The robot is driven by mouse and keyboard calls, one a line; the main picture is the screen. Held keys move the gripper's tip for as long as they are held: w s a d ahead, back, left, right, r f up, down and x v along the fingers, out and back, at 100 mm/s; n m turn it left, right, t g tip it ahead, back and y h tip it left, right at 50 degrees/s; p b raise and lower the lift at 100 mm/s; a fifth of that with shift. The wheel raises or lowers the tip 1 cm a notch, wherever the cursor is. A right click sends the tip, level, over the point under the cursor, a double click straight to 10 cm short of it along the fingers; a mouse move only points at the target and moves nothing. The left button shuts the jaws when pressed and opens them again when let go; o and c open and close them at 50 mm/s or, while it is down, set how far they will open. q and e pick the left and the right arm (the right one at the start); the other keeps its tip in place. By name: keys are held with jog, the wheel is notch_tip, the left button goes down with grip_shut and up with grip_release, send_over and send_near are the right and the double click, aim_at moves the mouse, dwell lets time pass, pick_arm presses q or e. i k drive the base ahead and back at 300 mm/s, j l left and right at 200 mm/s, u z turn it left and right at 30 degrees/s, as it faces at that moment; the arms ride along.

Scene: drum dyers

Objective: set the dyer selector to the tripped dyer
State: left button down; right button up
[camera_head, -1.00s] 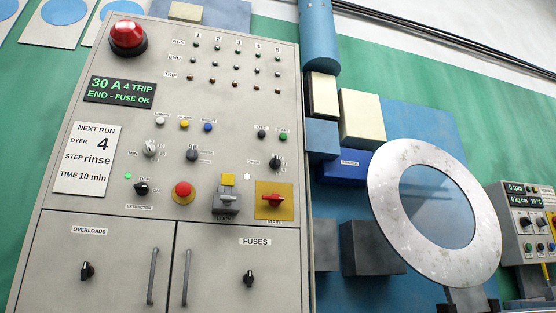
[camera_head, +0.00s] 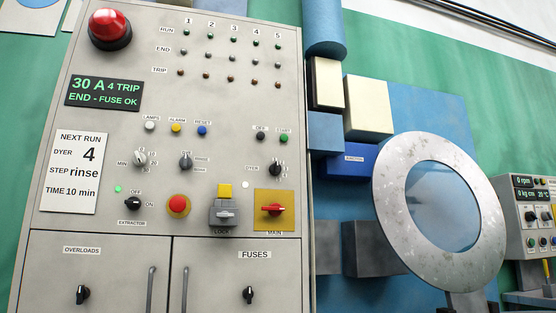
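The dyer selector is a small black knob (camera_head: 276,168) on the right of the grey control panel, with a small "DYER" label to its left. I cannot tell which number it points at. The display (camera_head: 104,93) reads "30 A 4 TRIP" and "END - FUSE OK" in green. Rows of small lamps marked RUN, END and TRIP (camera_head: 231,79) sit under numbers 1 to 5; I cannot make out a clearly lit TRIP lamp. A white card (camera_head: 74,172) reads NEXT RUN, DYER 4, STEP rinse, TIME 10 min. Neither gripper is in view.
Nearby are OFF (camera_head: 260,135) and green START (camera_head: 283,138) buttons, the red MAIN switch (camera_head: 273,210), a lock (camera_head: 224,212), a red mushroom button (camera_head: 178,205) and the extractor switch (camera_head: 132,203). A drum door (camera_head: 390,225) stands right of the panel. Nothing blocks the panel's front.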

aim_at(276, 168)
jog(key=i+j+z, duration=0.1)
jog(key=i, duration=0.4)
jog(key=i+j, duration=0.3)
jog(key=i, duration=0.15)
jog(key=i+j+z, duration=0.15)
jog(key=i, duration=0.3)
